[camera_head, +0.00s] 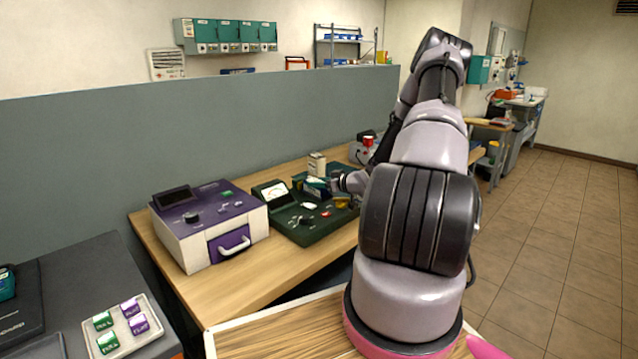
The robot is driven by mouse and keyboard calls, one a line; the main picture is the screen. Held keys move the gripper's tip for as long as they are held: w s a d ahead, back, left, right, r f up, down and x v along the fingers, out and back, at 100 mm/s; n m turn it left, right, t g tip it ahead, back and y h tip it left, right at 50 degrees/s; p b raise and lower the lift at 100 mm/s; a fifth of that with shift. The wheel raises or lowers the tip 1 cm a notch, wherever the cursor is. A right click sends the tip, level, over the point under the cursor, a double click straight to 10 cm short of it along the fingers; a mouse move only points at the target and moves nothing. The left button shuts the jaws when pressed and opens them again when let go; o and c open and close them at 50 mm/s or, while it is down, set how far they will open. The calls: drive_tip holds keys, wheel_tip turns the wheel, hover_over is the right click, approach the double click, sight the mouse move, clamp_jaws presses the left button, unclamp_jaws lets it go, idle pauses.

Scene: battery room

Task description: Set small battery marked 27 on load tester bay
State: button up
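A dark green tester (311,229) with a white dial meter and small knobs stands on the wooden bench; it appears to be the load tester. My gripper (332,184) is low over its back right part, reaching in from the right. A small teal block (316,186) is right at the fingertips; I cannot tell whether it is held or only beside them. A small beige block (317,163) shows just behind the gripper. No number 27 is readable on either block. The fingers are too small and partly hidden to judge their opening.
A purple-topped box (209,221) with a handled drawer stands left of the tester. A tray (93,335) with green and purple tags lies on the dark table at lower left. A grey partition (200,125) runs behind the bench. The bench front (235,290) is clear.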

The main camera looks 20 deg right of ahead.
drive_tip(key=o, duration=0.4)
drive_tip(key=shift+c, duration=0.2)
drive_tip(key=shift+r, duration=0.1)
drive_tip(key=v, duration=1.1)
drive_tip(key=shift+s+d+r, duration=0.1)
drive_tip(key=shift+s+r, duration=0.15)
drive_tip(key=shift+s, duration=0.05)
drive_tip(key=s+a+r+m+g+h, duration=0.2)
drive_tip(key=r+g+h, duration=0.15)
drive_tip(key=r, duration=0.65)
drive_tip(key=s+a+r+m+g+h, duration=0.2)
drive_tip(key=r+h, duration=0.2)
drive_tip(key=r, duration=0.7)
drive_tip(key=s+a+r+m+y, duration=0.1)
drive_tip(key=s+a+r, duration=0.3)
drive_tip(key=s+a, duration=0.2)
drive_tip(key=s+a+r+m+g+y, duration=0.1)
drive_tip(key=s+a+r, duration=0.3)
drive_tip(key=s, duration=0.5)
drive_tip(key=s+a+r+m+y, duration=0.2)
drive_tip(key=s+a+r, duration=0.2)
drive_tip(key=s+a, duration=0.3)
drive_tip(key=shift+s+a+r+y, duration=0.25)
drive_tip(key=shift+a+y, duration=0.1)
drive_tip(key=shift+a, duration=0.25)
